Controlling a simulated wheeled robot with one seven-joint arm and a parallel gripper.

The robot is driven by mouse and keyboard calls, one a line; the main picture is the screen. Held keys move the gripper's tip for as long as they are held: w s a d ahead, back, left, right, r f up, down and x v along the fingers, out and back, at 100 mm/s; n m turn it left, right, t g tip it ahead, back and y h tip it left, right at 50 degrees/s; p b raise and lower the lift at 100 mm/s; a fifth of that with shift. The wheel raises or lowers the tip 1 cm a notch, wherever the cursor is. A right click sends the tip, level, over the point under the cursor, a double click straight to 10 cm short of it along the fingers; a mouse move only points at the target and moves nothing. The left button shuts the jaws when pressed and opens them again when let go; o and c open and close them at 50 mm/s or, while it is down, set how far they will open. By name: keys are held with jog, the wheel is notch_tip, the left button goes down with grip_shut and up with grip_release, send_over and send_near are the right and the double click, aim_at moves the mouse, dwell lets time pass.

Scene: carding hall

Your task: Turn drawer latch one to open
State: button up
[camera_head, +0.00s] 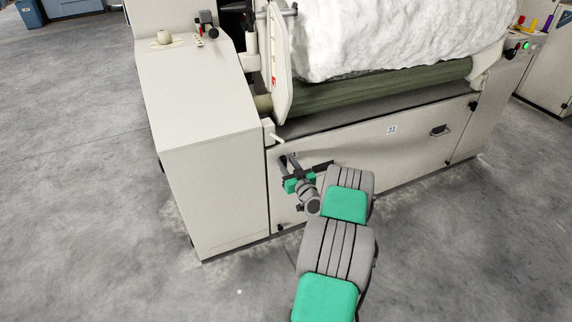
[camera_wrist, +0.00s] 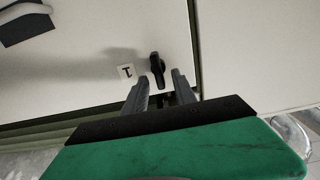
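Drawer latch one, a small black turn knob (camera_wrist: 157,68), sits on the cream panel in the wrist view, beside a white label (camera_wrist: 126,71) that reads 1. The latch looks roughly upright in that picture. My gripper (camera_wrist: 159,81) is open, with one grey finger on each side of the latch's lower end. I cannot tell whether the fingers touch it. In the head view my gripper (camera_head: 290,164) is at the upper left of the machine's front panel (camera_head: 345,160), and it hides the latch there.
A dark recessed handle (camera_head: 440,131) and a small label (camera_head: 391,130) are on the front panel. More black latches show at its edges, one at the upper right (camera_head: 474,105). A green roller (camera_head: 375,86) under white fibre (camera_head: 390,35) lies above. Grey floor (camera_head: 480,250) is free.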

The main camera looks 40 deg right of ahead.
jog(key=shift+w+d, duration=0.1)
jog(key=shift+w, duration=0.2)
jog(key=shift+c, duration=0.3)
grip_shut()
